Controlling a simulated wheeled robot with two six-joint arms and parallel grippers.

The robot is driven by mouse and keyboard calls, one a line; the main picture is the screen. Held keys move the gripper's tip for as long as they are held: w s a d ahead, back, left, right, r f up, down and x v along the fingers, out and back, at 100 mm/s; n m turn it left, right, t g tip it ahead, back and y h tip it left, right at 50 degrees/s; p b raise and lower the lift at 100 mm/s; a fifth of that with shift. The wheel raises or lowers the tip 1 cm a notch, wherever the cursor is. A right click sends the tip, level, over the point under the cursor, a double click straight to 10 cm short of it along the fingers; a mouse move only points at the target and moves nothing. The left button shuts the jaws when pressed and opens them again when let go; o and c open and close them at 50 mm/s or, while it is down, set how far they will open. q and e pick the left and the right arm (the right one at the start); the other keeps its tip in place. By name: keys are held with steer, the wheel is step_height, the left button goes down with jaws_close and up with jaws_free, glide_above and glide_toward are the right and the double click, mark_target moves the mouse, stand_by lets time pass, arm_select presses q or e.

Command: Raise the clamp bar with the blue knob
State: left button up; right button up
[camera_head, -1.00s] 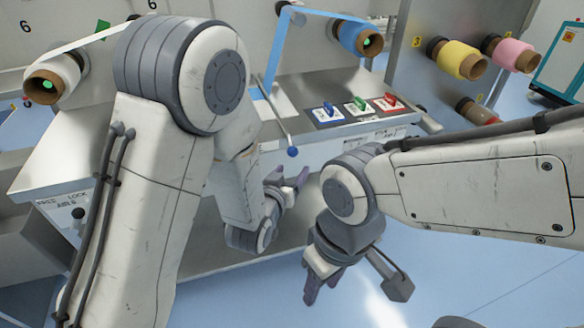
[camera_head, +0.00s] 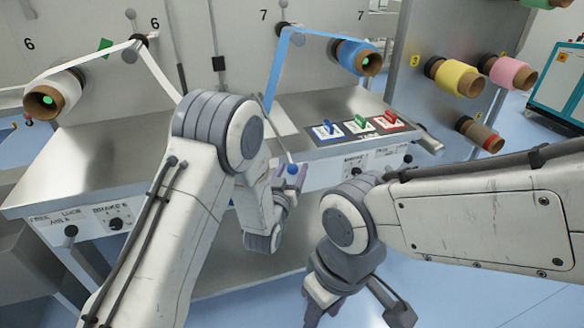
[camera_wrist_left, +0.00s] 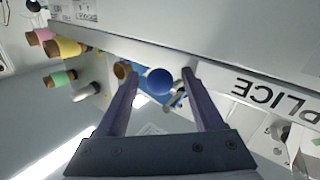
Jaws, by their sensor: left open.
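The blue knob (camera_head: 293,169) is a small ball on the front end of the thin clamp bar (camera_head: 279,139), which slopes down toward me over the table's front edge. My left gripper (camera_head: 290,178) is at the knob. In the left wrist view the left gripper (camera_wrist_left: 158,76) is open, with the blue knob (camera_wrist_left: 160,82) showing in the gap near its fingertips and no clear contact. Whether the knob is fully between the fingers is hard to tell. My right gripper (camera_head: 318,306) hangs low in front of the table, its fingers partly cut off by the frame.
The steel table (camera_head: 95,155) has a front panel with knobs and labels. A panel of blue, green and red switches (camera_head: 360,125) lies right of the bar. A blue roll (camera_head: 357,57) and a white roll (camera_head: 55,92) stick out behind. Open floor lies at lower right.

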arm_select(q)
steer(key=shift+w+d, duration=0.1)
steer(key=shift+w, duration=0.25)
jaws_close()
stand_by(1.2)
